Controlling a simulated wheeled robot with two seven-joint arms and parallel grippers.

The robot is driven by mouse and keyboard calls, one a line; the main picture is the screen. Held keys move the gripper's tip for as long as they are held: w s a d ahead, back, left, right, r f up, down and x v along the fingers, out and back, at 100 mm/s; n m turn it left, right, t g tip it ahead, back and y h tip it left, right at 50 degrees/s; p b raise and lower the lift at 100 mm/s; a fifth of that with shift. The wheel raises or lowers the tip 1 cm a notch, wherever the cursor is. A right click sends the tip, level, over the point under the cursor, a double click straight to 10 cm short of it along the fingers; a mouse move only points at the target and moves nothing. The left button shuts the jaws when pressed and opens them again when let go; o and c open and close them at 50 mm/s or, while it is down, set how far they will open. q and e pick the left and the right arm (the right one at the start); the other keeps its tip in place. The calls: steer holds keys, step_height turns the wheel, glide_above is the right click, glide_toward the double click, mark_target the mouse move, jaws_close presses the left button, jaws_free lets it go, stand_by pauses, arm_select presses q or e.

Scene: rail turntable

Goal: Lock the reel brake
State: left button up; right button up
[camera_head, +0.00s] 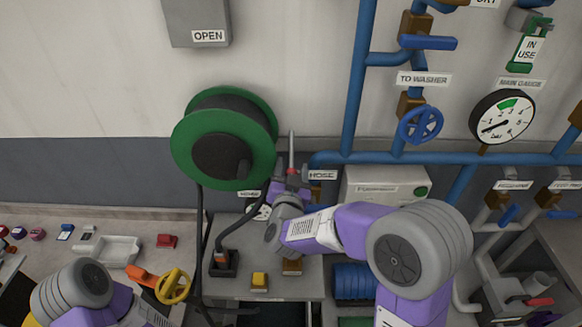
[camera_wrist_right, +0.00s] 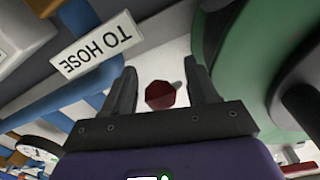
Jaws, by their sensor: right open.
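The hose reel (camera_head: 262,128) has green flanges and a dark hub, mounted on the wall left of centre in the head view; its green side also fills the right of the right wrist view (camera_wrist_right: 240,60). A red knob (camera_wrist_right: 160,95), seemingly on a thin grey rod, shows between the fingers of my right gripper (camera_wrist_right: 160,68), with gaps on both sides. In the head view my open right gripper (camera_head: 291,172) is just right of the reel, around a small red part on an upright grey rod (camera_head: 291,142). My left arm shows at lower left; its gripper is not visible.
A HOSE label (camera_head: 322,175) and blue pipes (camera_head: 345,120) lie right of my right gripper. A grey bench (camera_head: 235,290) below carries a yellow block (camera_head: 260,281).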

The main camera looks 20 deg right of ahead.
steer(key=shift+w, duration=0.1)
jaws_close()
stand_by(0.3)
arm_select(q)
steer(key=shift+r, duration=0.1)
